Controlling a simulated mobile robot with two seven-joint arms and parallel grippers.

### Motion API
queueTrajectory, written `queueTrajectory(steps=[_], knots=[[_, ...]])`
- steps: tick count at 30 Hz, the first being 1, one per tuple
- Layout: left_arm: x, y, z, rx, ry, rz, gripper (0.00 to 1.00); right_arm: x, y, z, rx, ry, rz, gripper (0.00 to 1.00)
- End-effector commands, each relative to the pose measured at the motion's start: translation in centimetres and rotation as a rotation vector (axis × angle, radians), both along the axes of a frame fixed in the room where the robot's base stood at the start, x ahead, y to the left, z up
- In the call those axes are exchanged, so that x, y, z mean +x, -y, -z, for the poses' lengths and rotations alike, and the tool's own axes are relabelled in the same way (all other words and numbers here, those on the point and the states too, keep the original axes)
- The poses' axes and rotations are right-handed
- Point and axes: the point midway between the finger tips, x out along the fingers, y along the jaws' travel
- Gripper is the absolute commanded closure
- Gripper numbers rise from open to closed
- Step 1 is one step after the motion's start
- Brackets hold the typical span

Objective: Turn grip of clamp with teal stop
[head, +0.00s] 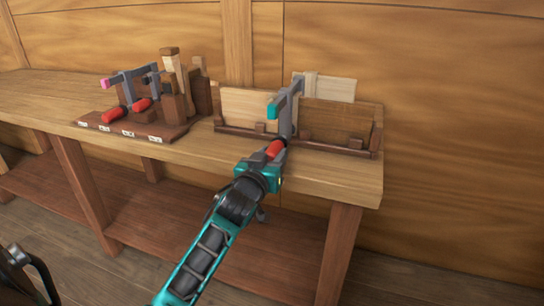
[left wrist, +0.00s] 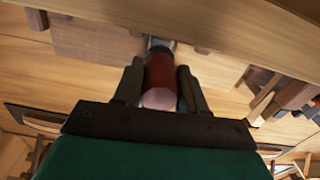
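The clamp with the teal stop (head: 274,106) stands upright at the rack of boards near the right end of the bench. Its grey bar (head: 289,100) rises in front of the boards, and its red grip (head: 275,149) hangs at the bench's front edge. My left gripper (head: 269,158) reaches the grip from below and in front. In the left wrist view the red grip (left wrist: 160,78) lies between the two fingers (left wrist: 160,92), which close against its sides. The grip's pale end faces the camera.
On the left of the bench (head: 50,92), a dark wooden stand (head: 165,135) holds other clamps with red grips, one with a pink stop (head: 104,84), among wooden blocks. The board rack (head: 375,130) sits against the wall. A shelf (head: 180,205) runs below. The bench top between stand and rack is narrow.

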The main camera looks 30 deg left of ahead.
Motion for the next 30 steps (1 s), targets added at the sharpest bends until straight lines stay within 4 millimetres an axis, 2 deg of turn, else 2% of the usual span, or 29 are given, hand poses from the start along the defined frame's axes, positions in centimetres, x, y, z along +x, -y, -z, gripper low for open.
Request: queueTrajectory(steps=[1, 9, 20, 30], knots=[[0.0, 0.0, 0.0, 0.0, 0.0, 0.0, 0.67, 0.0, 0.0, 0.0, -0.002, 0.0, -0.001, 0.44], [0.0, 0.0, 0.0, 0.0, 0.0, 0.0, 0.9, 0.0, 0.0, 0.0, -0.003, 0.0, -0.002, 0.44], [0.0, 0.0, -0.1, 0.074, -0.021, -0.002, 0.9, 0.0, 0.1, -0.9, -0.002, 0.003, -0.001, 0.44], [0.0, -0.1, -0.3, 0.326, -0.082, -0.008, 0.9, -0.4, 0.9, -1.7, -0.013, 0.001, 0.021, 0.44]])
